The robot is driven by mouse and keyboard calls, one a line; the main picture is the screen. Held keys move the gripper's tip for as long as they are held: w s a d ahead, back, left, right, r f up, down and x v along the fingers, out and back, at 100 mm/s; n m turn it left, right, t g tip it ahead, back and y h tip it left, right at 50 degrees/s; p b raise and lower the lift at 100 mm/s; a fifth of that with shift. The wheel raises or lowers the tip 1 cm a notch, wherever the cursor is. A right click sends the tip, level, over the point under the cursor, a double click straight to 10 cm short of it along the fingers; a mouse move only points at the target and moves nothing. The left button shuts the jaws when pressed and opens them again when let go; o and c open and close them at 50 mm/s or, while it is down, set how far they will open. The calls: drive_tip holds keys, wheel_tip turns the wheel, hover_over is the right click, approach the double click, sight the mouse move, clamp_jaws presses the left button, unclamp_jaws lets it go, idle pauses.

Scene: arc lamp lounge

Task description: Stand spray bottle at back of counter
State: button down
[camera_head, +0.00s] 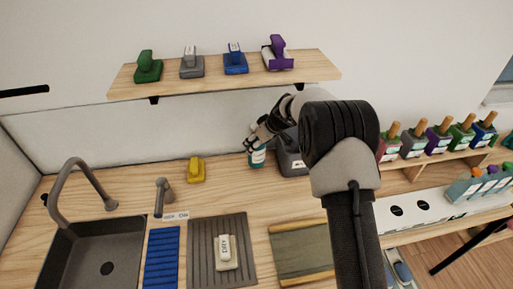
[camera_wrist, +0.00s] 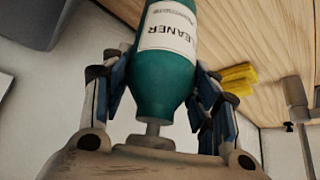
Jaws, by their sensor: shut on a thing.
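The spray bottle (camera_head: 257,158) is teal with a white label, near the back of the wooden counter (camera_head: 120,190), by the wall. My gripper (camera_head: 260,142) is around its upper part. In the wrist view the bottle (camera_wrist: 165,75) sits between the two fingers (camera_wrist: 160,105), its label reading "CLEANER" and its narrow neck toward my palm. My gripper is shut on it. The bottle looks about upright in the head view. I cannot tell whether its base touches the counter.
A dark grey appliance (camera_head: 291,160) stands close to the bottle's right. A yellow object (camera_head: 196,170) is to the left, with open counter between. A sink (camera_head: 95,250), tap (camera_head: 80,185) and ridged mat (camera_head: 240,240) lie in front. A shelf (camera_head: 220,82) with stamp-like objects hangs above.

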drive_tip(key=f, duration=0.2)
drive_tip(key=shift+w+f, duration=0.3)
drive_tip(key=shift+f, duration=0.1)
drive_tip(key=shift+r, duration=0.1)
drive_tip(key=shift+s, duration=0.1)
drive_tip(key=shift+f+b, duration=0.2)
drive_tip(key=shift+b, duration=0.3)
drive_tip(key=c, duration=0.6)
unclamp_jaws()
